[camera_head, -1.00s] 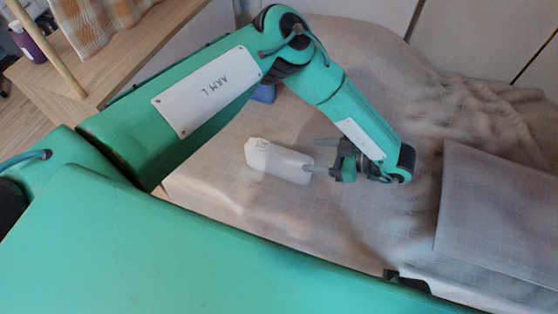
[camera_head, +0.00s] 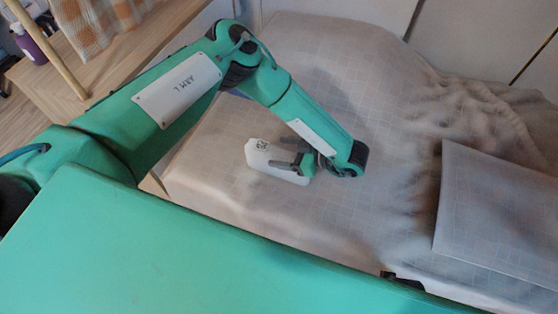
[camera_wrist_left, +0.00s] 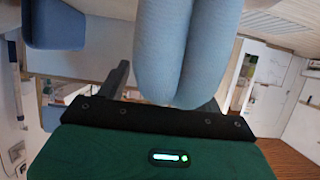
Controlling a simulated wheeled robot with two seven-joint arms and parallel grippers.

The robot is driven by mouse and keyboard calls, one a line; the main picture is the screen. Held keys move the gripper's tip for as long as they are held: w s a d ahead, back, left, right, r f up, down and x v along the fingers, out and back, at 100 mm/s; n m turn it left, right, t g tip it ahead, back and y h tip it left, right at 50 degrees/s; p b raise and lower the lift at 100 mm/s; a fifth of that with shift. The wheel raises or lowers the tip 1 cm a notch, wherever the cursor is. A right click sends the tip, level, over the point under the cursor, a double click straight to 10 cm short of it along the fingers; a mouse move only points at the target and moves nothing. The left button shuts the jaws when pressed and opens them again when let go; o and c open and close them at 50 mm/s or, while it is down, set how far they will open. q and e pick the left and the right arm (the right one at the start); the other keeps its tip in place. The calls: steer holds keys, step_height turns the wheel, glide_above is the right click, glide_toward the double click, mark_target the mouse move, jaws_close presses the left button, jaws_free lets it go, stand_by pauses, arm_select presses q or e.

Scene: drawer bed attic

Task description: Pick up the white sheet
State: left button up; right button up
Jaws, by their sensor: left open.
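The white sheet (camera_head: 260,158) looks like a small folded or rolled pale bundle with a dark-marked tag at its upper left end. It lies on the beige bed cover near the middle of the head view. My left gripper (camera_head: 281,153) is open at the bundle's right part, with its fingers over or beside it; contact cannot be told. In the left wrist view a pale blue-grey bundle with two rounded folds, apparently the sheet (camera_wrist_left: 185,50), shows between the open fingers. The right part of the sheet is partly hidden by the gripper. My right gripper is not in view.
The bed cover (camera_head: 350,75) is rumpled at the right. A flat pale pillow or cushion (camera_head: 490,210) lies on the right side. A wooden table (camera_head: 100,60) with a checkered cloth (camera_head: 95,20) stands at the upper left, with a purple bottle (camera_head: 32,42) beyond it.

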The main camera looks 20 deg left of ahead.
arm_select(q)
jaws_close()
stand_by(0.3)
